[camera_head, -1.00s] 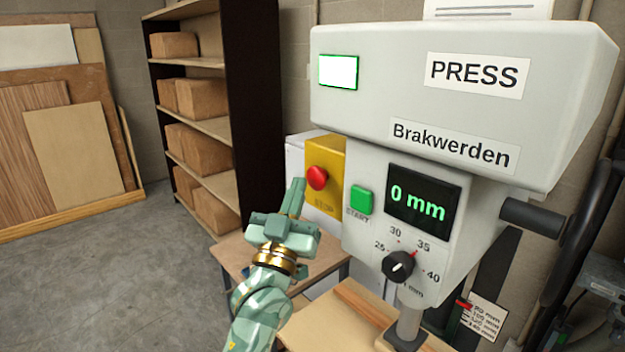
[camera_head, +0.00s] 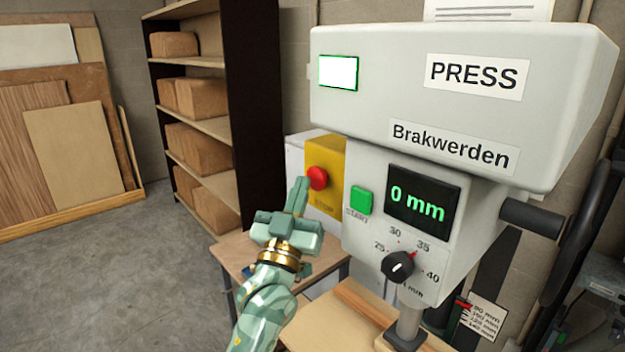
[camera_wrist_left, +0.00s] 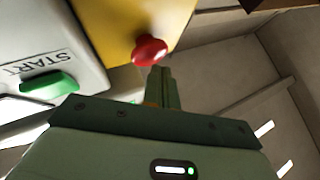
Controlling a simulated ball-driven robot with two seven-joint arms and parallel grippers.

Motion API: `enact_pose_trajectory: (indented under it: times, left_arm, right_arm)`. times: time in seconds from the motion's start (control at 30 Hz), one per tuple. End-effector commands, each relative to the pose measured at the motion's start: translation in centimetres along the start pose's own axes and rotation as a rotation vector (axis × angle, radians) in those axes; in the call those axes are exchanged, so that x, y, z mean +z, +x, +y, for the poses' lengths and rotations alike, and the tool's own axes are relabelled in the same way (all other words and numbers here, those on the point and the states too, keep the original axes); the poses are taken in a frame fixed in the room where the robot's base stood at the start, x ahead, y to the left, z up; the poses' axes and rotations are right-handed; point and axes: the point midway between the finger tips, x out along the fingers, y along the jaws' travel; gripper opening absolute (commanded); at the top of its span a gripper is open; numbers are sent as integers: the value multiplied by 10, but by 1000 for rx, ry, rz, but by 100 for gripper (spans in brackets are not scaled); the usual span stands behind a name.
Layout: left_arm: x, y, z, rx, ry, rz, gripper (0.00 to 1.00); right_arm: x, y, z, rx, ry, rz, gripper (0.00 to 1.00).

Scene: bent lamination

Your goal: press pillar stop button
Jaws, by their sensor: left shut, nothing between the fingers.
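The red stop button (camera_head: 317,178) sits on a yellow panel (camera_head: 325,160) on the left side of the press pillar. It also shows in the left wrist view (camera_wrist_left: 149,50), just past my fingertips. My left gripper (camera_head: 299,184) is shut and empty, its fingers pointing up at the lower left edge of the button. In the left wrist view the fingertips overlap the button's lower edge; I cannot tell whether they touch. My right gripper is not in view.
A green START button (camera_head: 361,200) is close to the right of the stop button. A black dial (camera_head: 397,265) and a display (camera_head: 422,202) reading 0 mm are on the press (camera_head: 460,90). A small wooden table (camera_head: 232,250) stands below. A shelf (camera_head: 205,120) with boxes is behind.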

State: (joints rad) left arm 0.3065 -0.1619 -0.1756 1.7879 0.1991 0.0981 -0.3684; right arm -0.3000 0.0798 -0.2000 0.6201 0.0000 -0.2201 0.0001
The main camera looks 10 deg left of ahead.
Motion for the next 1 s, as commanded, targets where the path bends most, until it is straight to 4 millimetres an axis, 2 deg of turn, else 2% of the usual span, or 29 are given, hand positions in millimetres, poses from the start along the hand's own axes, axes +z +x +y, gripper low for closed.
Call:
enact_pose_trajectory:
  times: [1.0]
  left_arm:
    - [5,8,5,0,0,0,0]
  right_arm:
    - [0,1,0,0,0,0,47]
